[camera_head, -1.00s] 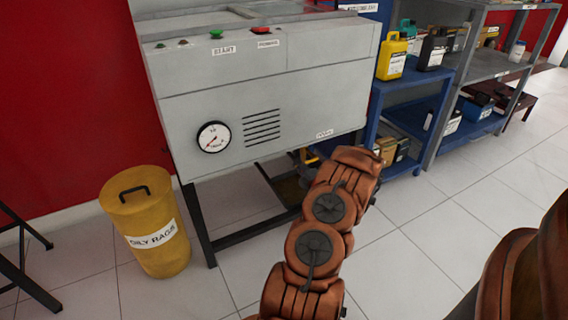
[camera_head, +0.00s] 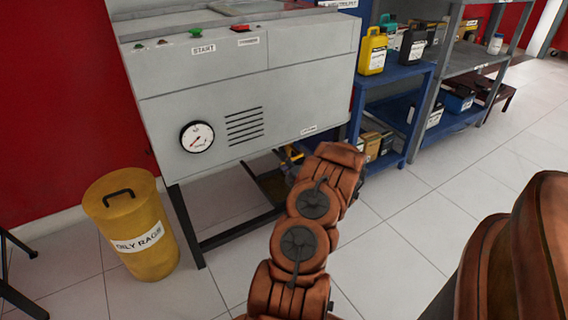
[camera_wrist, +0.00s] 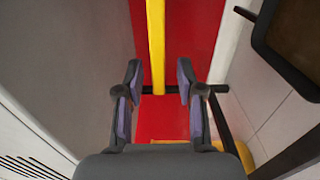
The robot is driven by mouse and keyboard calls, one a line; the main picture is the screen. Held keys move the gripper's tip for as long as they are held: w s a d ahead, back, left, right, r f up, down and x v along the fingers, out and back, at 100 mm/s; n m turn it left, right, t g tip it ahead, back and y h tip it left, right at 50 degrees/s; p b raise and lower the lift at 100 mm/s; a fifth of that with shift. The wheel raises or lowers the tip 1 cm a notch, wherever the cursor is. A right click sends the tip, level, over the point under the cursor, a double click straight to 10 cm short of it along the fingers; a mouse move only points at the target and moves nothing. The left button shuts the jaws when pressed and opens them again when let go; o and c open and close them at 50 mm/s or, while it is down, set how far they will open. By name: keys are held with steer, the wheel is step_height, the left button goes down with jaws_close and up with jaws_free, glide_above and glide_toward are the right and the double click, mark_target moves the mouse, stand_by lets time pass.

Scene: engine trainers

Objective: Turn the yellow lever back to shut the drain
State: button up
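In the wrist view my gripper (camera_wrist: 158,76) is open, its two dark fingers spread wide. The yellow lever (camera_wrist: 156,40) shows there as a long straight bar running from the top edge down between the fingertips, with a gap on both sides. I cannot tell how deep it lies between the fingers or whether anything touches it. In the head view my arm reaches under the right end of the grey machine (camera_head: 240,85) and hides the gripper. A small yellow patch (camera_head: 293,153) shows beside the arm there; I cannot tell if it is the lever. The drain outlet is not clearly visible.
A yellow oily rags bin (camera_head: 135,225) stands left of the machine's dark legs. A dark tray (camera_head: 268,186) is under the machine, left of my arm. A blue shelf (camera_head: 405,75) with bottles stands close on the right. The tiled floor (camera_head: 395,240) in front is clear.

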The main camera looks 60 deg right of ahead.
steer(key=v, duration=1.2)
steer(key=shift+s, duration=0.1)
stand_by(0.5)
